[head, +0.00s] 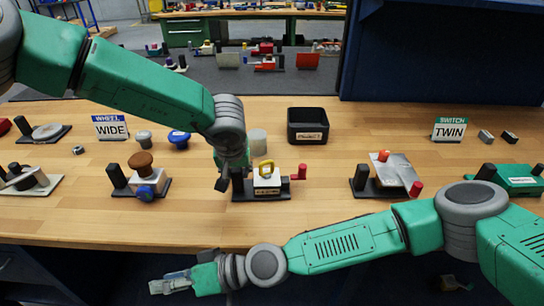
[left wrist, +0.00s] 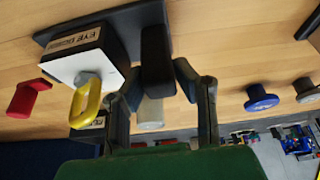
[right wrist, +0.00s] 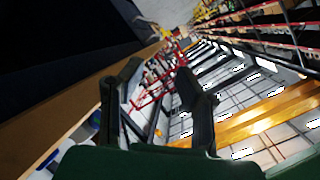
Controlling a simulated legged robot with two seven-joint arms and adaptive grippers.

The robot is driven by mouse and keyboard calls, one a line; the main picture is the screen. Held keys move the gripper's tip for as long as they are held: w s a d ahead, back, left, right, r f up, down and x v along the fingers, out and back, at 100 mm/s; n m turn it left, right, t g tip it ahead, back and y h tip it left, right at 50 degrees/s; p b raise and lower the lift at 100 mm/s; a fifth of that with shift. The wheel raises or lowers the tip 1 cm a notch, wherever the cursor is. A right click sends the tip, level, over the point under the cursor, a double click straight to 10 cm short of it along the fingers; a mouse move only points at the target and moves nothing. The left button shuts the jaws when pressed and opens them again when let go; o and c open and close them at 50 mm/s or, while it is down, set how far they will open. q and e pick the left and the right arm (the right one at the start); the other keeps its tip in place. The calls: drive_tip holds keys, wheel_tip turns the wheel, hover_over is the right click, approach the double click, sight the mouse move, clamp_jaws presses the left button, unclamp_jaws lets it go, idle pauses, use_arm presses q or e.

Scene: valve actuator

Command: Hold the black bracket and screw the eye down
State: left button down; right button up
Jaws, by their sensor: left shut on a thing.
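The yellow eye (head: 265,168) stands on the white block (head: 267,184) of a small fixture with a dark base; it also shows in the left wrist view as a yellow ring (left wrist: 87,102) on a metal stud. The black bracket (left wrist: 157,60) is the upright dark post at the left end of that base. My left gripper (head: 228,184) is shut on the black bracket, with one finger on each side of it in the left wrist view. My right gripper (head: 156,287) is open and empty, low in front of the table edge. The eye's thread is hidden.
A red-handled part (head: 299,172) sits right of the eye fixture. A black bin (head: 308,126) stands behind it. A knob fixture (head: 145,180) lies to the left and a metal-plate fixture (head: 390,178) to the right.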

drive_tip(key=w+d+r+n+h, duration=0.2)
drive_tip(key=w+d+n+h, duration=0.1)
drive_tip(key=d+n+h, duration=0.1)
drive_tip(key=w+d+r+n+g+h, duration=0.1)
drive_tip(key=w+d+r+n+h, duration=0.1)
drive_tip(key=d+n, duration=0.4)
drive_tip(key=w+d+r+n+g+h, duration=0.1)
drive_tip(key=w+d+r+n+h, duration=0.1)
drive_tip(key=w+d+n+h, duration=0.3)
drive_tip(key=shift+w+d+n+h, duration=0.3)
drive_tip(key=shift+d+n, duration=0.15)
drive_tip(key=shift+n, duration=0.05)
drive_tip(key=w+d+r+h, duration=0.1)
drive_tip(key=w+d+r, duration=0.2)
drive_tip(key=w+d, duration=0.15)
drive_tip(key=m+t+h, duration=0.1)
drive_tip(key=m+t, duration=0.1)
drive_tip(key=t, duration=0.3)
approach(271, 160)
drive_tip(key=x, duration=0.9)
